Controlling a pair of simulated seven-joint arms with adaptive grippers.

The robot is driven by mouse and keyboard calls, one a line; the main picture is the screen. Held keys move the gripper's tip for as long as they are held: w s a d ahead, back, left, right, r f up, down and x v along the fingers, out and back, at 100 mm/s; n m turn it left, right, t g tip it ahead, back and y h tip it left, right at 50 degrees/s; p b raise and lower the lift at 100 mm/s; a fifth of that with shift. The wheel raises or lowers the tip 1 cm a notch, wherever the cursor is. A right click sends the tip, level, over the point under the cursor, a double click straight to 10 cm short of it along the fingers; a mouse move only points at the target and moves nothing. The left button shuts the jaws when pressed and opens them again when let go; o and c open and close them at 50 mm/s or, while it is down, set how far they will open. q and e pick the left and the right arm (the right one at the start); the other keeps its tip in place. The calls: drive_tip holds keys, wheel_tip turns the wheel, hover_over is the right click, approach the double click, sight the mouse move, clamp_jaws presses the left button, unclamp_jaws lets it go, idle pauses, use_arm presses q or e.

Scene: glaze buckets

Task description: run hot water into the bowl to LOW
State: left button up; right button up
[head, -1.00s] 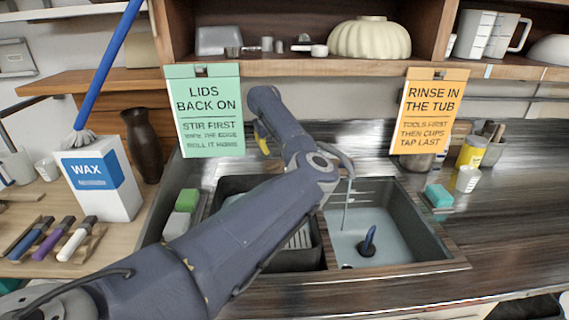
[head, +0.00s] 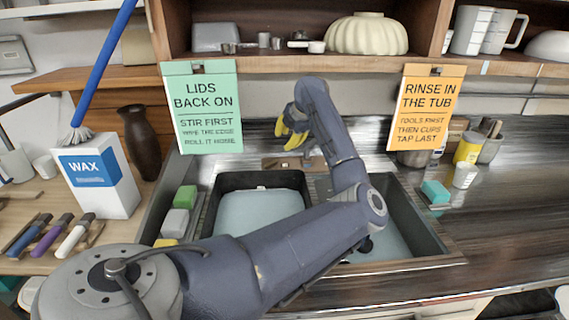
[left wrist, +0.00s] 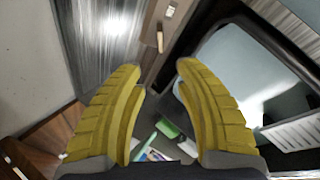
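The dark sink has two basins. The left basin (head: 215,205) holds a pale blue-grey surface, which looks like water. The right basin (head: 425,225) is partly covered by my left arm, and the spout is hidden. My left gripper (head: 288,134) is behind the sink near its back ledge, with yellow fingers apart and nothing between them. In the left wrist view, the gripper (left wrist: 160,75) faces a brown ledge (left wrist: 150,75) with small pale-and-brown fittings (left wrist: 160,40), perhaps tap controls. They lie beyond the fingertips. I cannot read a LOW mark. My right gripper is not in view.
Green and grey sponges (head: 183,205) sit left of the sink. A wax box (head: 100,180) and a dark vase (head: 140,142) stand further left. Hanging signs (head: 202,105) and (head: 427,108) flank the arm. A teal block (head: 435,191) lies right of the sink; the counter there is mostly clear.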

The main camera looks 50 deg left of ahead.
sight(274, 161)
use_arm(q)
drive_tip(key=x, duration=1.7)
drive_tip(key=shift+o, duration=0.4)
clamp_jaws()
